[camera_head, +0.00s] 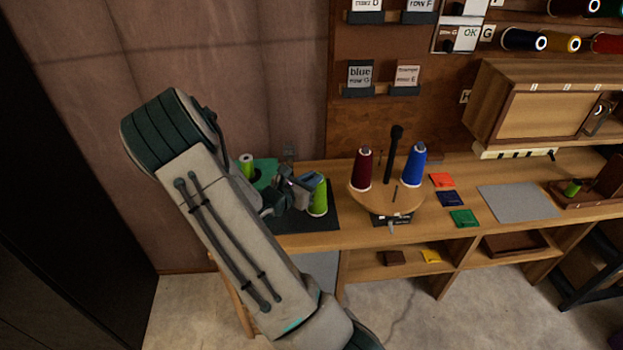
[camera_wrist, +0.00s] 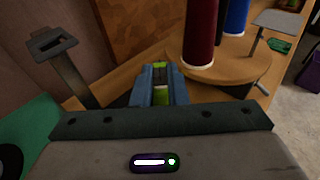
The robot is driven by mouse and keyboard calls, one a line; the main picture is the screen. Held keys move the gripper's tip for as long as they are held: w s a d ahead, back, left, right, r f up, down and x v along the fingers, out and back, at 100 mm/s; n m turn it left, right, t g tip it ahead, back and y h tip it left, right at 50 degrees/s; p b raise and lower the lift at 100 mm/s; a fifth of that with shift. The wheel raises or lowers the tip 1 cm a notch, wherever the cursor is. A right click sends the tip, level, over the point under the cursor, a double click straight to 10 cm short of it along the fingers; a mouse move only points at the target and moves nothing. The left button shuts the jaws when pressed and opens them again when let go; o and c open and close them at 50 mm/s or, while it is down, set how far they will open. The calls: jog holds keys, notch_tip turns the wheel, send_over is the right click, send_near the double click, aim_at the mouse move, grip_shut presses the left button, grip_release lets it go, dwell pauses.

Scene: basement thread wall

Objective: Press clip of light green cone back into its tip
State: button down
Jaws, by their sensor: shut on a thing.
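The light green cone (camera_head: 318,202) stands upright on a dark mat (camera_head: 290,219) at the left end of the bench. My gripper (camera_head: 314,181) is at the top of the cone, with its blue fingers closed around it. The fingers hide the cone's tip, and I cannot make out the clip.
A round wooden stand (camera_head: 385,204) to the right carries a dark red cone (camera_head: 362,168), a blue cone (camera_head: 413,164) and a black post (camera_head: 393,152). A dark green device (camera_head: 265,173) is left of my gripper. Coloured cards and a grey mat (camera_head: 518,202) lie further right.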

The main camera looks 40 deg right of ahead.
jog(key=c, duration=1.4)
grip_release()
jog(key=shift+o, duration=0.2)
jog(key=b+v, duration=0.1)
jog(key=v, duration=1.2)
jog(key=shift+a+b, duration=0.3)
jog(key=shift+a, duration=0.1)
jog(key=s+a+r+m+g+y, duration=0.1)
jog(key=s+r+m+g+y, duration=0.1)
jog(key=s+m+g+y, duration=0.3)
jog(key=s+a+r+m+y, duration=0.2)
jog(key=s+m, duration=0.5)
jog(key=s+a+r+m+t+y, duration=0.4)
jog(key=a+r+m+y, duration=0.3)
jog(key=a, duration=0.4)
jog(key=shift+m+y, duration=0.7)
jog(key=shift+m, duration=0.1)
